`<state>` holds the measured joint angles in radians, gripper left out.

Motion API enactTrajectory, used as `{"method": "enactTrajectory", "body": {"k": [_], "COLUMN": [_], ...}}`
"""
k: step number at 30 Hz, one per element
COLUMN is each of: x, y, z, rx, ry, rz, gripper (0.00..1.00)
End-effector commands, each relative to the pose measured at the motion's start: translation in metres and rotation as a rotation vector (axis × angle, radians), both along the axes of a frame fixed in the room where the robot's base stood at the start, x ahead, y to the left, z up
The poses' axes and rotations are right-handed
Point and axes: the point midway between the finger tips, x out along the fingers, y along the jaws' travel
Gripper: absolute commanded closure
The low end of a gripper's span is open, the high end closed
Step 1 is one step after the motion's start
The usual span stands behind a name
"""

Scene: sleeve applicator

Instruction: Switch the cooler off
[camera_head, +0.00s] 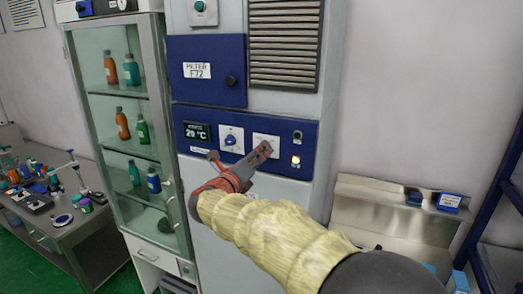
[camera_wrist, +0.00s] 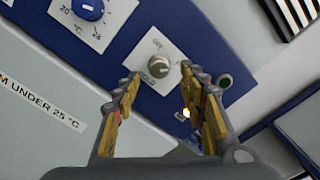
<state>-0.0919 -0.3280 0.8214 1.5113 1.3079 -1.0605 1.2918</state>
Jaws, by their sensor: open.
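The cooler (camera_head: 215,212) is a tall grey cabinet with a blue control panel (camera_head: 184,112) across it. In the wrist view a grey knob (camera_wrist: 158,67) sits on a white plate marked OFF at one end and what reads as COLD at the other. I cannot tell surely where the knob points. In the head view my gripper covers part of that plate (camera_head: 262,138). My gripper (camera_wrist: 160,82) is open and empty, its fingers on either side of the knob in the wrist picture, apparently not touching it. My gripper (camera_head: 240,156) is in front of the panel in the head view.
A blue temperature dial (camera_head: 230,139) and a display reading about 20 °C (camera_head: 196,131) are left of the knob. A lit orange lamp (camera_head: 296,160) and a dark round button (camera_head: 297,135) are right. A glass cabinet (camera_head: 108,62) with bottles adjoins on the left.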

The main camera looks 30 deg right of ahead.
Motion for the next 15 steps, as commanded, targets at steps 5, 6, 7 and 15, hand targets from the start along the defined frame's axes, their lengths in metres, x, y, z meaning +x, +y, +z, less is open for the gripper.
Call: {"method": "enactTrajectory", "body": {"k": [5,6,7,15], "x": [0.015,0.017,0.019,0.022], "y": [-0.020,-0.022,-0.024,-0.028], "z": [0.000,0.000,0.000,-0.001], "rx": [-0.001,-0.002,-0.001,-0.002], "ry": [0.002,0.002,0.003,0.002], "rz": [-0.001,0.000,0.000,0.001], "gripper": [0.58,0.58,0.58,0.58]}}
